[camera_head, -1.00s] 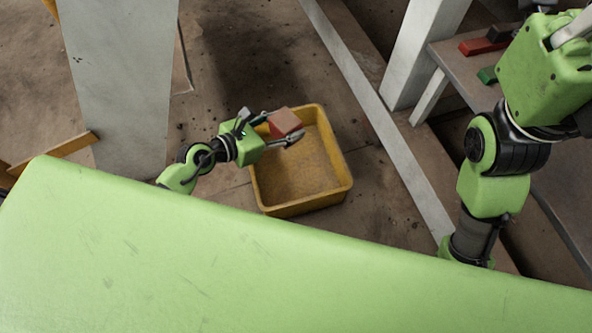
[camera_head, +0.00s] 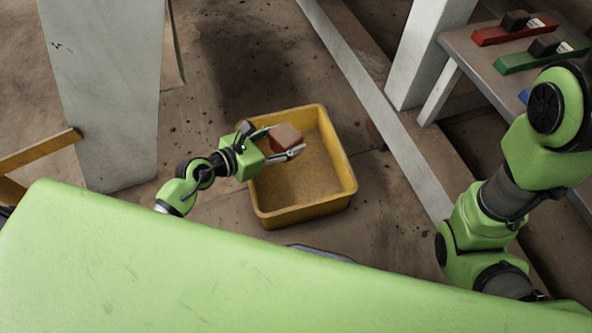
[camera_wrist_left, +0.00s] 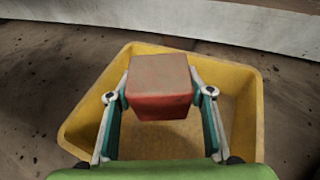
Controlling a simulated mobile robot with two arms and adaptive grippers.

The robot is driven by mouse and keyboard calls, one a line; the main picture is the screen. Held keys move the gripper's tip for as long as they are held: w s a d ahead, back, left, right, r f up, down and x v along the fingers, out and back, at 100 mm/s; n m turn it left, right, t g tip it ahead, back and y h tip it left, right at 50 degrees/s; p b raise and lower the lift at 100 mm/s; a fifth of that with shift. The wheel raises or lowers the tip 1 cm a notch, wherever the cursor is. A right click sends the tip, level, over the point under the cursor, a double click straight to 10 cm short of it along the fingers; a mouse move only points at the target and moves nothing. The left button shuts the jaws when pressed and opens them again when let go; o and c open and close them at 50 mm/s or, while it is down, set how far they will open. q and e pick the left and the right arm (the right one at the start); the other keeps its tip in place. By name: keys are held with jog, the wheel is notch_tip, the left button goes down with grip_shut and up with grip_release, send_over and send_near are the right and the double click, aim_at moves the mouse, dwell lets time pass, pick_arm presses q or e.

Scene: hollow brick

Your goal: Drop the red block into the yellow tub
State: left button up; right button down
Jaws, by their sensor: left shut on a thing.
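The red block (camera_head: 286,132) is held between the fingers of my left gripper (camera_head: 283,142), over the upper left part of the yellow tub (camera_head: 310,211). In the left wrist view the block (camera_wrist_left: 160,72) sits between the two fingertips of my left gripper (camera_wrist_left: 160,92), with the yellow tub (camera_wrist_left: 247,105) behind and around it. The tub stands on the floor and its visible inside is empty. The block hides part of it. My right arm shows at the right of the head view, but its gripper is out of frame.
A bench (camera_head: 468,53) at the right holds a red bar (camera_head: 500,35) and a green bar (camera_head: 530,62), each with a dark block on it. White posts stand left (camera_head: 105,90) and right (camera_head: 425,50) of the tub. A long pale beam (camera_head: 370,100) lies right of it.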

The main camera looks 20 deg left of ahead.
pick_arm(q)
jog(key=o, duration=1.3)
jog(key=shift+s+a, duration=0.15)
jog(key=shift+s, duration=0.05)
jog(key=v, duration=1.1)
jog(key=shift+s+a+r, duration=0.15)
jog(key=shift+a+r, duration=0.05)
